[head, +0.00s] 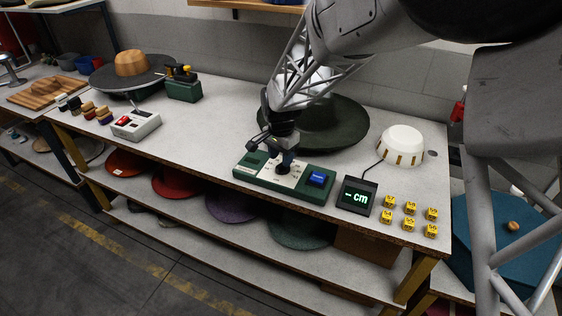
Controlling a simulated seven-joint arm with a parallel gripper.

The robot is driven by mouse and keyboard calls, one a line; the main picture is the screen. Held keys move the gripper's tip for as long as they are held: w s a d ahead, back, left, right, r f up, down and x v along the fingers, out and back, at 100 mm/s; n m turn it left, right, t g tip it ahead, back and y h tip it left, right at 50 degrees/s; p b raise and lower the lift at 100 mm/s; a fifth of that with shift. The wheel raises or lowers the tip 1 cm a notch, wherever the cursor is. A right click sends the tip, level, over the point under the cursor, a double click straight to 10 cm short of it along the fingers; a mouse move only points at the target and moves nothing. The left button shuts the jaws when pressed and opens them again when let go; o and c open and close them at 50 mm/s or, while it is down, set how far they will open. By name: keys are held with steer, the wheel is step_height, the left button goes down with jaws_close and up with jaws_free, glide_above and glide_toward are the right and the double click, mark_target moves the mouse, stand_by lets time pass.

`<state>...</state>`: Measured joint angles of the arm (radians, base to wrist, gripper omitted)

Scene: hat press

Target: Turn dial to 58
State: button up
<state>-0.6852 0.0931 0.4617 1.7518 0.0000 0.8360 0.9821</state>
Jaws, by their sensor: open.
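A green control box (248,175) with a pale middle panel stands near the front edge of the bench. A dark round dial (283,169) sits on the pale panel, partly hidden by my gripper. A blue screen or button (318,179) is at the box's right end. My gripper (283,160) is open and points down right at the dial. I cannot tell whether its fingers touch the dial or stand around it. A black display (358,195) to the right shows "- cm" in green.
Several yellow numbered cubes (410,208) stand right of the display. A white ribbed dome (402,144) and a dark green hat (340,122) are behind. A grey box with a red switch (136,124) stands left. Bare bench lies between that box and the control box.

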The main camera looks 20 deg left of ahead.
mark_target(281, 165)
steer(key=shift+r, duration=2.35)
steer(key=shift+d+r, duration=0.1)
steer(key=shift+d, duration=0.05)
steer(key=s+d+r, duration=0.3)
steer(key=d+r, duration=0.1)
steer(key=d, duration=0.6)
steer(key=s+d+r+n+t, duration=0.15)
steer(key=d+r, duration=0.25)
steer(key=d, duration=0.5)
steer(key=s+d+r, duration=0.3)
steer(key=d+r, duration=0.2)
steer(key=d, duration=0.5)
steer(key=s+d+n+t, duration=0.1)
steer(key=s+d, duration=1.7)
steer(key=s, duration=0.2)
steer(key=shift+s+d+n, duration=0.15)
steer(key=shift+s+n, duration=0.2)
steer(key=shift+s, duration=0.05)
